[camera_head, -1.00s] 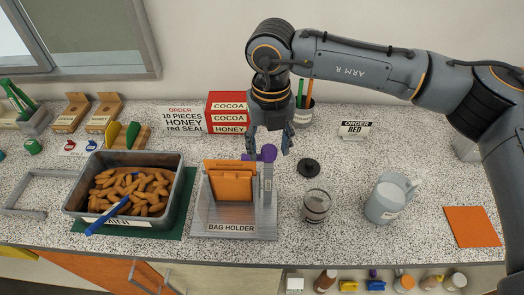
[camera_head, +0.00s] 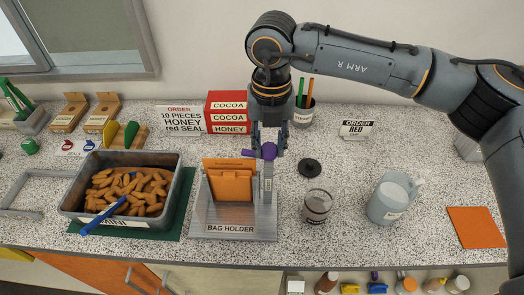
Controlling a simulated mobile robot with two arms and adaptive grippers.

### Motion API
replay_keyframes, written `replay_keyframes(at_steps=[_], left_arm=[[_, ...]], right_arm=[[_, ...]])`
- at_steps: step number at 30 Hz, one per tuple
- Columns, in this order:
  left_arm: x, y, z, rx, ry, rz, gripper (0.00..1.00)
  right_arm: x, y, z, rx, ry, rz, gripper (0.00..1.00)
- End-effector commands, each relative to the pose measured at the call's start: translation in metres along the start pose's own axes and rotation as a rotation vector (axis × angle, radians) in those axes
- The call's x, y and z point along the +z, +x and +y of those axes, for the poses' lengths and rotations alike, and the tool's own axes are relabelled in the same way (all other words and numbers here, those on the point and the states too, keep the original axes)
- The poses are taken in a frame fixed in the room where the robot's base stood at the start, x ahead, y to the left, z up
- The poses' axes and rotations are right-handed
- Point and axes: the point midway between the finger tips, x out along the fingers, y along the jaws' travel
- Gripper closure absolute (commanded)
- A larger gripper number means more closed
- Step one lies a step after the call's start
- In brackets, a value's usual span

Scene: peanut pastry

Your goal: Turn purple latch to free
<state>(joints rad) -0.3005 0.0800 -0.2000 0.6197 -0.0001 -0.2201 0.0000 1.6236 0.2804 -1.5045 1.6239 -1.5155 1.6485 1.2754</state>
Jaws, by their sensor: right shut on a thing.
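The purple latch (camera_head: 267,151) sits at the top of the grey post (camera_head: 267,186) on the right side of the bag holder (camera_head: 233,228). Its purple bar stretches leftward over the top of the orange bag (camera_head: 230,182), which stands in the holder. My right gripper (camera_head: 269,146) comes down from above and is shut on the purple latch, its fingers partly hiding it. My left gripper is not in view.
A tray of peanut-shaped pastries (camera_head: 70,215) with a blue-handled tool stands left of the holder. A glass jar (camera_head: 317,206), a black lid (camera_head: 309,168) and a grey pitcher (camera_head: 391,200) stand to the right.

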Motion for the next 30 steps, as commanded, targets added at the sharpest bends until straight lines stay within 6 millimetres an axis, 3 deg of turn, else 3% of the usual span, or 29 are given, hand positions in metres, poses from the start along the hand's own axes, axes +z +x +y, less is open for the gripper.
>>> replay_keyframes(at_steps=[6,19,30], left_arm=[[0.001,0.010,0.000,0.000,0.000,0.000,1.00],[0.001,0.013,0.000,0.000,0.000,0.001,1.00],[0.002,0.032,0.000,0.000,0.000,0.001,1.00]], right_arm=[[0.000,0.001,0.000,0.000,0.097,-0.001,0.97],[0.000,0.001,0.000,0.000,0.133,0.000,0.97],[0.000,0.002,0.000,0.000,0.343,-0.001,0.97]])
